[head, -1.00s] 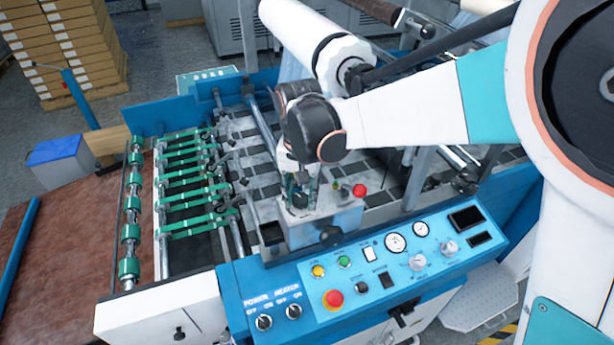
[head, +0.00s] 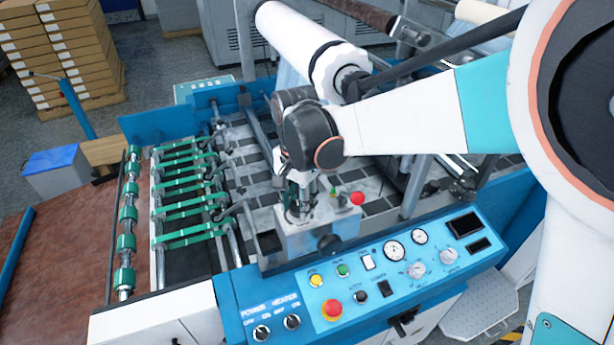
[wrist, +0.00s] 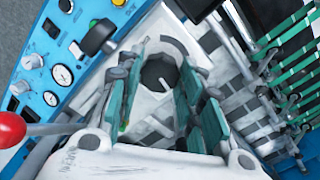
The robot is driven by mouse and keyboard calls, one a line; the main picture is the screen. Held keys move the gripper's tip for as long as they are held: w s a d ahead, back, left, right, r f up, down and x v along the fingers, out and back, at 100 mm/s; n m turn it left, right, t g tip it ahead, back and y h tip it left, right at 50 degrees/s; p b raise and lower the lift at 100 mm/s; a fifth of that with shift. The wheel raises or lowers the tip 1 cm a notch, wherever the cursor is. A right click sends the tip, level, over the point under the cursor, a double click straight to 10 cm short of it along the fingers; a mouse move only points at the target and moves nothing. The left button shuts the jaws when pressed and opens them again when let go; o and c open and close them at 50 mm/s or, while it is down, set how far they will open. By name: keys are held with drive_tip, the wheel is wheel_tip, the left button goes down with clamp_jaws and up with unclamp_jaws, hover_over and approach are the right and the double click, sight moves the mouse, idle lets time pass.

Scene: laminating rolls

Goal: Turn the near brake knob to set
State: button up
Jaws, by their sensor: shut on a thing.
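A dark round knob (wrist: 158,76) sits on top of a grey box, and I take it to be the near brake knob. A grey dial plate with a darker arc (wrist: 178,46) surrounds it. My gripper (wrist: 165,92) points down over the box, its teal-padded fingers on both sides of the knob and shut on it. In the head view my gripper (head: 302,207) is upright at the left part of the grey box (head: 318,241); it hides the knob there. The knob's pointer direction is too small to tell.
The blue control panel (head: 450,300) with gauges and switches lies in front. Green-wheeled rollers (head: 185,200) are at left. A white roll (head: 308,42) is behind.

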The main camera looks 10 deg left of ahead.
sight(298, 206)
drive_tip(key=o, duration=1.1)
drive_tip(key=shift+c, duration=0.2)
drive_tip(key=shift+r, duration=3.8)
